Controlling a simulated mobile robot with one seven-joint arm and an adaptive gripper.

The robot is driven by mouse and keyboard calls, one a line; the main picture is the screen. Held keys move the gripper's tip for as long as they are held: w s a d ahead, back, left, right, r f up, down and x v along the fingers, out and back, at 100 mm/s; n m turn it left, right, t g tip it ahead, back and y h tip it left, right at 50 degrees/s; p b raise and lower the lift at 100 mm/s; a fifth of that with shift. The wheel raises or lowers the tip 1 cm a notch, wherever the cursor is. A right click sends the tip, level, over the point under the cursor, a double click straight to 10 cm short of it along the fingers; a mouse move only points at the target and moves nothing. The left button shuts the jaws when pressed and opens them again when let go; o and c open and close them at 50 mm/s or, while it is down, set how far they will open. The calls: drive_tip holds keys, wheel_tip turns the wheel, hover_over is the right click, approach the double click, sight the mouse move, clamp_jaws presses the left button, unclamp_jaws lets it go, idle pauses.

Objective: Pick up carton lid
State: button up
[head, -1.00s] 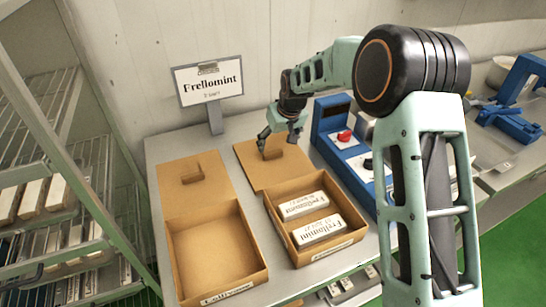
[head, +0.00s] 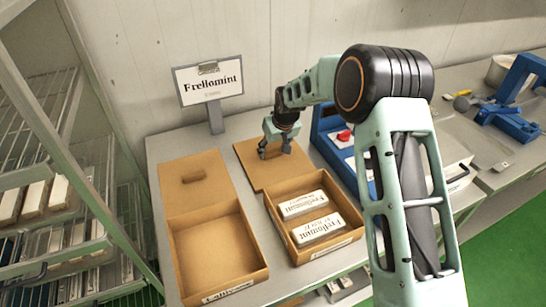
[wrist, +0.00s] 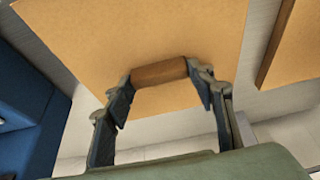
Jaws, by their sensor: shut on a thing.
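The carton lid is a flat tan cardboard panel (head: 248,155) behind the right carton (head: 318,257) in the head view. It fills much of the wrist view (wrist: 150,35). It has a brown raised grip block (wrist: 160,72). My gripper (head: 275,150) is over this lid, with its fingers down on both sides of the block. In the wrist view my gripper (wrist: 161,76) is shut on the block. The lid looks flat; I cannot tell whether it is off the table. The right carton is open and holds two white Frellomint packs (head: 302,205).
An empty open carton (head: 212,248) and a second lid (head: 193,190) lie to the left. A Frellomint sign (head: 208,82) stands behind. A blue device with a red knob (head: 343,135) is close on the right. A wire rack (head: 45,125) stands at far left.

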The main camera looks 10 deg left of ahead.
drive_tip(key=shift+c, duration=1.4)
drive_tip(key=shift+r, duration=0.15)
